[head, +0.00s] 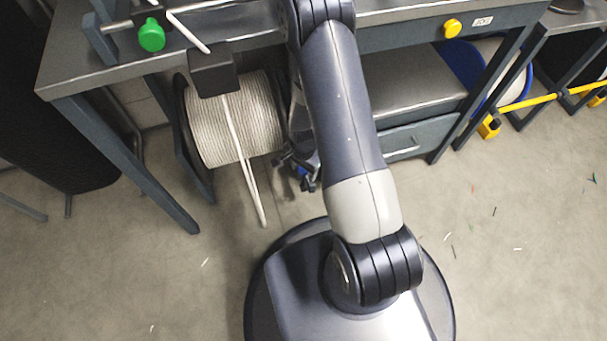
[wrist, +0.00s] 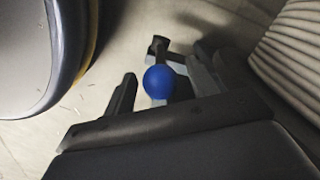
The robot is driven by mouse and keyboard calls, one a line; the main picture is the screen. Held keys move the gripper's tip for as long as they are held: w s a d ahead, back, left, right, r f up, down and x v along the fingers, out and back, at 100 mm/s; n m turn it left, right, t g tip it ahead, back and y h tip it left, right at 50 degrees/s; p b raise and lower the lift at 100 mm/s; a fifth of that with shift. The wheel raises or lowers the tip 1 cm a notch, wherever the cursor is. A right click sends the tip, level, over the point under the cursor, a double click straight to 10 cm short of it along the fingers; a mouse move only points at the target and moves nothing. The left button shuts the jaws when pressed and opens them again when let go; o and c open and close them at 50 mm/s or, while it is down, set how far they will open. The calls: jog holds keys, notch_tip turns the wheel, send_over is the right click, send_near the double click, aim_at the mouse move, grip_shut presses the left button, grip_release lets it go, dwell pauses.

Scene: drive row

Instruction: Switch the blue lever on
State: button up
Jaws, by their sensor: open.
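The blue lever's round knob (wrist: 158,82) shows in the wrist view, on a grey arm with a dark end piece behind it. My gripper (wrist: 163,68) is open, with one finger on each side of the knob in the picture. I cannot tell whether either finger touches it. In the head view my gripper (head: 298,163) is low beside the bench, partly hidden by my arm. A small spot of blue (head: 302,171) shows there. The lever's on or off position cannot be read.
A spool of pale rope (head: 235,120) stands left of my arm under the grey bench (head: 240,22). A green knob (head: 151,36) and a yellow knob (head: 453,28) are on the bench. A drawer (head: 415,140) is to the right. The floor on the right is mostly free.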

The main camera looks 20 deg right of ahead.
aim_at(304, 178)
jog(key=shift+f, duration=1.25)
jog(key=shift+c, duration=0.4)
grip_shut()
